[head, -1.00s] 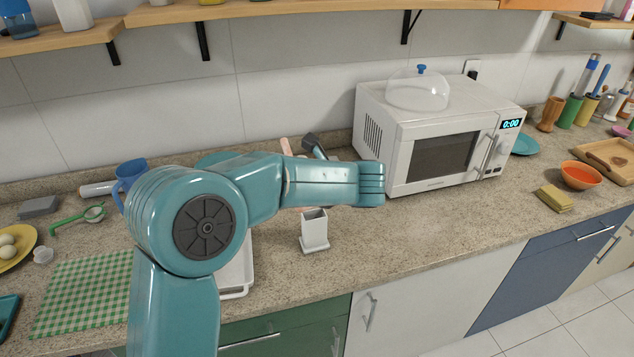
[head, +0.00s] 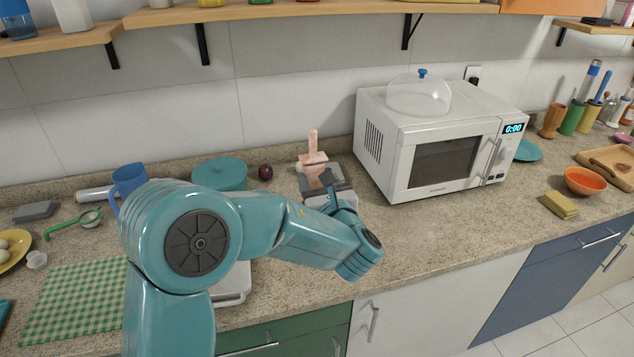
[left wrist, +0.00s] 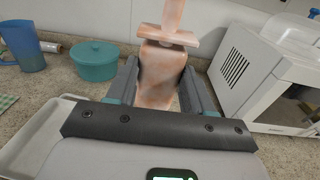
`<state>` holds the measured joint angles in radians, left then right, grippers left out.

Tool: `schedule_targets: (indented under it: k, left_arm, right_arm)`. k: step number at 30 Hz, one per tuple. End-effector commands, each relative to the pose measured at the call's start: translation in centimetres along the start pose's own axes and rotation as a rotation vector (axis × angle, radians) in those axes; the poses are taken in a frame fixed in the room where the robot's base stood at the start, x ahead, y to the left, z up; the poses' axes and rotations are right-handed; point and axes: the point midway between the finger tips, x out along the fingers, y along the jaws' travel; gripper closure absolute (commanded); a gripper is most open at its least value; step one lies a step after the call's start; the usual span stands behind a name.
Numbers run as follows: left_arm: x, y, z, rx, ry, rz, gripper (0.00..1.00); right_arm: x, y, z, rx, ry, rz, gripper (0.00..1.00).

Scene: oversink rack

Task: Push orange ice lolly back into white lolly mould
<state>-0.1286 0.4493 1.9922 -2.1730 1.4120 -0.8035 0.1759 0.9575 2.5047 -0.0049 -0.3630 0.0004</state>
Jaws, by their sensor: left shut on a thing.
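The orange ice lolly (head: 314,156) is pale orange and frosty, with its stick pointing up. My left gripper (head: 322,180) is shut on it in front of the back wall, left of the microwave. In the left wrist view the lolly (left wrist: 161,72) stands between the two dark fingers, its stick and wider collar at the top. Its lower end is hidden by the gripper body. The white lolly mould does not show now; my left arm covers the counter where it stood in the earlier head view. My right gripper is not in view.
A white microwave (head: 438,150) with a clear dome on top stands to the right. A teal pot (head: 219,173), a blue jug (head: 130,180) and a dark round fruit (head: 265,172) stand to the left.

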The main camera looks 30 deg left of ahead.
Motion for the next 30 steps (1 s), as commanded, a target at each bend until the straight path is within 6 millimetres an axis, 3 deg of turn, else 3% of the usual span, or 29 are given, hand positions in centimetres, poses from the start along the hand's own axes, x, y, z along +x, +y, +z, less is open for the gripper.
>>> schedule_targets:
  k: [16,30]
  left_arm:
    - [0.2,0.0,-5.4,0.0,0.0,0.001,0.81]
    - [0.2,0.0,-5.8,0.0,0.0,0.001,0.81]
  right_arm:
    - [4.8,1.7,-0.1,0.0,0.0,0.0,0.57]
    - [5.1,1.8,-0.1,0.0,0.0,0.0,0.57]
